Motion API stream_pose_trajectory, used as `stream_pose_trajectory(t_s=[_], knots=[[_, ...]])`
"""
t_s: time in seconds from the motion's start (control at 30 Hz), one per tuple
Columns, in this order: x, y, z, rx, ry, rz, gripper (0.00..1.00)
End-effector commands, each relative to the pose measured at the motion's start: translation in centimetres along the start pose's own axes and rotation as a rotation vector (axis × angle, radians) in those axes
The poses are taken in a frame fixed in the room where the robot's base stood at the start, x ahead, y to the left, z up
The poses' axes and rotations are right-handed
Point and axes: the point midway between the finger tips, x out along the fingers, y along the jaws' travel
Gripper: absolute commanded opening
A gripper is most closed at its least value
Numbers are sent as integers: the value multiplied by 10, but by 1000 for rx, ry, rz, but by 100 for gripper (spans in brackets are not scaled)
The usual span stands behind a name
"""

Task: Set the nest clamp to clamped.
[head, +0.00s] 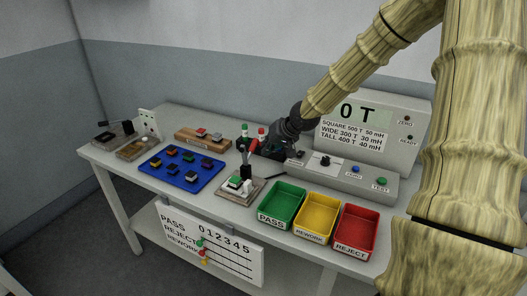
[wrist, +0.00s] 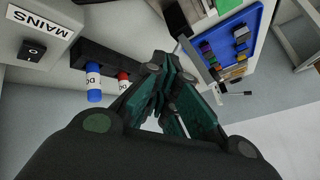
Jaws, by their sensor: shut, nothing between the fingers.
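The nest (head: 238,190) is a small pale fixture at the front middle of the bench, with a green-topped block (head: 235,182) in it. Whether the clamp presses on the block is too small to tell. My gripper (head: 258,149) is just behind and right of the lever, above the bench; contact cannot be told. In the wrist view my gripper (wrist: 160,88) has its fingers together and empty. The nest's edge shows at the top of that view.
A blue tray (head: 151,171) with several small connectors lies left of the nest. Green (head: 281,204), yellow (head: 316,214) and red (head: 354,231) bins stand to the right. A control box (head: 343,179) with knob and buttons is behind them. Capped plugs (wrist: 94,82) stand near my gripper.

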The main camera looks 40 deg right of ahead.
Motion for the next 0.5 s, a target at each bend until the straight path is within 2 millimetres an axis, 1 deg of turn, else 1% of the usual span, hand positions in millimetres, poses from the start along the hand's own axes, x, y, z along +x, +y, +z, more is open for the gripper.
stream_pose_trajectory(t_s=[0.03, 0.5], knots=[[0, 5, 0, 73, 12, -17, 0], [4, 44, -1, 812, 76, -193, 0]])
